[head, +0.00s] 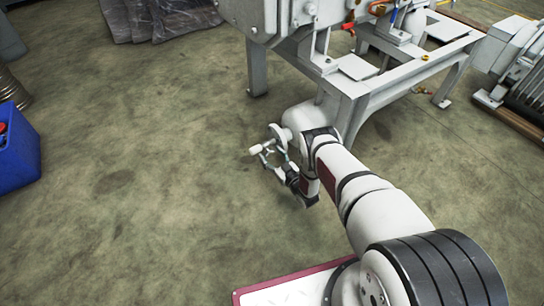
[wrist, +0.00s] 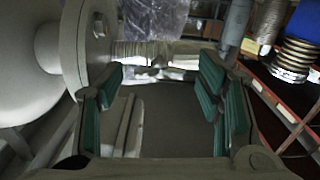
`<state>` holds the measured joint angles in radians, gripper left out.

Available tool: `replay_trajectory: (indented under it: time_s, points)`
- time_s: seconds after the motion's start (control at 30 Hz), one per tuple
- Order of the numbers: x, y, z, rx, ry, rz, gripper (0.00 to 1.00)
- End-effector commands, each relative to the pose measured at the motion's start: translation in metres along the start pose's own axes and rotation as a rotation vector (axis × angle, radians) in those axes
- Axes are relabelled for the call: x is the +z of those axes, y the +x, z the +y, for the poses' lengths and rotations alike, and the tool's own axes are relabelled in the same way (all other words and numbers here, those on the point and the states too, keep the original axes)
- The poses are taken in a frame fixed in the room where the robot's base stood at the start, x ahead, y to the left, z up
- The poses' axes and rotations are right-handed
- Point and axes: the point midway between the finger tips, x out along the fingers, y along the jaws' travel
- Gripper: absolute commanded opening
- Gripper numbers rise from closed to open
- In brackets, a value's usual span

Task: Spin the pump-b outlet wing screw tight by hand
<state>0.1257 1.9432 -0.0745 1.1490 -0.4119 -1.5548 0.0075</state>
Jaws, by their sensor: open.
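My gripper (head: 268,152) is low beside the grey frame, close to a pale cylinder (head: 298,116) with a flange at its end. In the wrist view my gripper (wrist: 160,92) is open, with green pads on both sides and a gap between them. A grey flange (wrist: 92,48) with a bolt-like piece (wrist: 99,24) stands at the left, very near the left finger; I cannot tell whether they touch. A pale ribbed piece (wrist: 150,52) shows beyond the fingertips. I cannot make out the wing screw for certain in either view.
The grey machine frame (head: 352,88) stands just above my arm in the head view. A blue bin (head: 20,160) is at the far left, and plastic-wrapped goods (head: 160,18) lie at the back. The floor left of my gripper is clear. The wrist view shows a shelf (wrist: 282,108) at right.

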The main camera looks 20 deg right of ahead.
Motion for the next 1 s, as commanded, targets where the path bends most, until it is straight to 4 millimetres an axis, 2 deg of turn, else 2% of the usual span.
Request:
replay_trajectory:
  time_s: [0.07,0.3,0.33,0.67,1.0]
  points:
    - [-0.0002,0.0000,0.0001,0.000,0.000,0.000,0.58]
    - [-0.0001,-0.0002,-0.0007,-0.002,0.000,0.000,0.03]
    - [-0.0001,-0.0002,-0.0012,-0.003,0.000,0.001,0.00]
    - [0.0004,-0.0003,-0.0062,-0.010,0.022,0.001,0.00]
    - [0.0010,-0.0010,-0.0065,-0.007,0.206,0.000,0.00]
